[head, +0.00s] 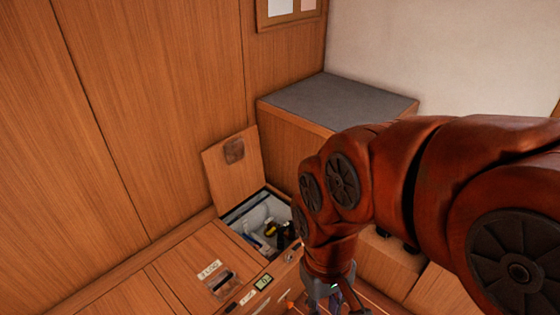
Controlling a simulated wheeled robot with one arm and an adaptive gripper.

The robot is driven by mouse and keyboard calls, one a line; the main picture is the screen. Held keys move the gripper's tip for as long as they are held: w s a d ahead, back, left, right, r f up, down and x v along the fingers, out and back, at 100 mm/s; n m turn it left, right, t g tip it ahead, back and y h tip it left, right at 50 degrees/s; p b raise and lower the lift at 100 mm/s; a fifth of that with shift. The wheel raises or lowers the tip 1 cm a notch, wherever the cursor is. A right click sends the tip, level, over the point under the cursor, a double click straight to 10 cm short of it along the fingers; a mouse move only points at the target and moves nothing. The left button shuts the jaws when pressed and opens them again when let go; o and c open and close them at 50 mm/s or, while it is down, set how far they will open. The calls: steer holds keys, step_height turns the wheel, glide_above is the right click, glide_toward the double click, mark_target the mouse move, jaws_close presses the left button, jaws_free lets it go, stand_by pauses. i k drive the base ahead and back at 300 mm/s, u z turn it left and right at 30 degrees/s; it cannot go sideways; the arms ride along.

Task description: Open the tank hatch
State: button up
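A wooden lid (222,188) with a dark round patch stands raised, leaning against the back wall. In front of it is an open compartment (236,213) holding several dark and yellow items. Nearer, a wooden panel (190,262) lies flat and closed, with a recessed pull (222,284) and a small label. I cannot read the label, so I cannot tell which of the two is the tank hatch. My gripper (338,304) hangs at the bottom edge, right of the closed panel. Its fingers are mostly cut off by the frame, and my arm hides part of the compartment's right side.
A small green-lit display (263,281) sits beside the closed panel. A wooden box with a grey top (340,102) stands in the back corner. Wood-panelled wall (100,120) closes off the left. A framed notice (288,10) hangs at the top.

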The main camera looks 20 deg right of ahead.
mark_target(233, 167)
steer(key=z, duration=0.95)
steer(key=i, duration=0.85)
steer(key=u, duration=2.35)
